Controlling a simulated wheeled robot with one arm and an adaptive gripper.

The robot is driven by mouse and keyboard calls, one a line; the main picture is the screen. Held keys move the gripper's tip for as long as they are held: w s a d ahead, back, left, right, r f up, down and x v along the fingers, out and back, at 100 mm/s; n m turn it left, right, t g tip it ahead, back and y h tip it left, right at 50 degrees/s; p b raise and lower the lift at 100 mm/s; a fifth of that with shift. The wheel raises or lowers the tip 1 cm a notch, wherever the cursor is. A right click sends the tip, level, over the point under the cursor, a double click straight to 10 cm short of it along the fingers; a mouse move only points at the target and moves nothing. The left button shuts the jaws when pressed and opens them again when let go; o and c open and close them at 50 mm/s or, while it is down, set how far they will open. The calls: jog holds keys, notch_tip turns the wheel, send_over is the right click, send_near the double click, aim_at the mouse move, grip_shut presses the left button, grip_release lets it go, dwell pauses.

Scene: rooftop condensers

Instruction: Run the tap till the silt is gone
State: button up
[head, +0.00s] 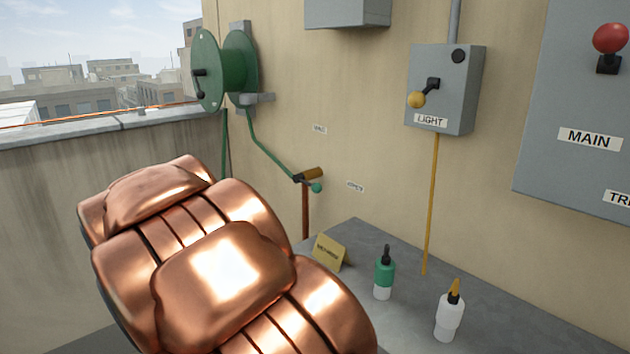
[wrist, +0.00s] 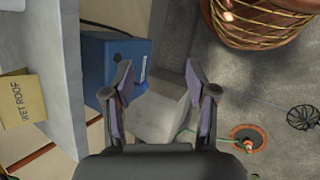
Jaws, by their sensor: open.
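The tap (head: 308,176) stands on a copper-brown riser pipe (head: 305,212) by the wall in the head view. It has a brownish-orange handle and a small green round end. A green hose (head: 268,150) runs from it up to the hose reel (head: 225,72). My gripper (wrist: 158,88) is open and empty in the wrist view, pointing down towards the floor. The tap does not show between its fingers. In the head view my copper arm fills the lower left and hides the gripper. I see no running water or silt.
A grey bench (head: 385,322) carries a yellow sign (head: 329,252), a green-and-white bottle (head: 384,275) and a white bottle (head: 448,315). In the wrist view a blue box (wrist: 112,62), a pale block (wrist: 160,112), a drum (wrist: 262,20) and an orange-ringed floor opening (wrist: 240,131) lie below.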

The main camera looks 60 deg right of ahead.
jog(key=w+d+r+g+h+p, duration=0.1)
jog(key=w+d+r+h+p, duration=0.1)
jog(key=d, duration=0.4)
jog(key=w+d+r+g+h+p, duration=0.1)
jog(key=w+d+r+p, duration=0.1)
jog(key=w+d+r, duration=0.2)
jog(key=w+d+r+g+h+p, duration=0.2)
jog(key=w+d+r, duration=0.2)
jog(key=d, duration=0.6)
jog(key=shift+r+h, duration=0.3)
jog(key=shift+r, duration=0.1)
jog(key=w+d+r+n+h+p, duration=0.1)
jog(key=w+d+r+h+p, duration=0.15)
jog(key=w+d, duration=0.4)
jog(key=n+h+p, duration=0.1)
jog(key=h+p, duration=0.2)
jog(key=p, duration=0.1)
send_near(316, 186)
jog(key=d, duration=0.4)
jog(key=shift+g+y, duration=0.25)
jog(key=shift+g, duration=0.05)
jog(key=x, duration=0.2)
jog(key=p+x, duration=0.1)
jog(key=x, duration=0.1)
jog(key=f+p+x, duration=0.1)
jog(key=x, duration=0.2)
jog(key=shift+s+a, duration=0.1)
jog(key=shift+s, duration=0.2)
grip_shut()
jog(key=shift+f, duration=0.1)
